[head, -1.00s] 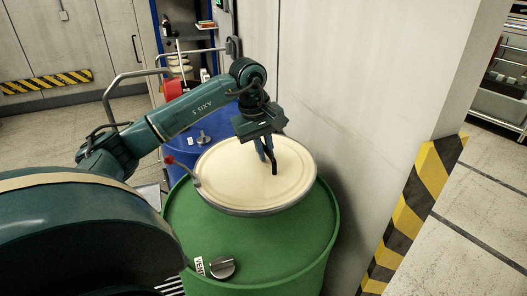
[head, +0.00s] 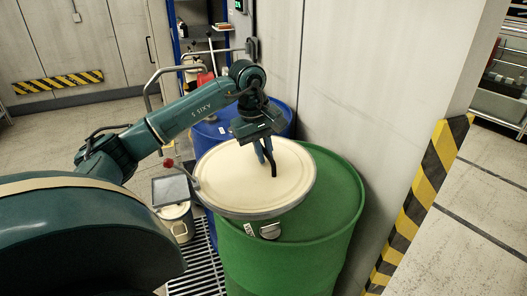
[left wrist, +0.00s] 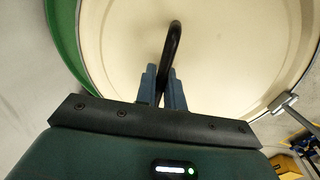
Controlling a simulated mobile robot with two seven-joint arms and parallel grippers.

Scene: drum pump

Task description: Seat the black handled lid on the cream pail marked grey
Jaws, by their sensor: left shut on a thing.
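A large round cream lid (head: 225,180) with a grey rim and a black bent handle (head: 272,160) hangs from my left gripper (head: 263,150). The left gripper is shut on the handle; the left wrist view shows its blue fingers (left wrist: 164,88) around the black handle (left wrist: 174,45). A grey lever with a red knob (head: 169,163) sticks out from the lid's left edge. A small cream pail (head: 174,212) stands low at the left of the lid; any mark on it is too small to read. My right gripper is not in view.
A green drum (head: 325,220) stands under and right of the lid, close to the wall. A blue drum (head: 208,137) is behind. A grey square panel (head: 170,190) is by the pail, with floor grating (head: 195,265) below. A striped post (head: 425,190) is at right.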

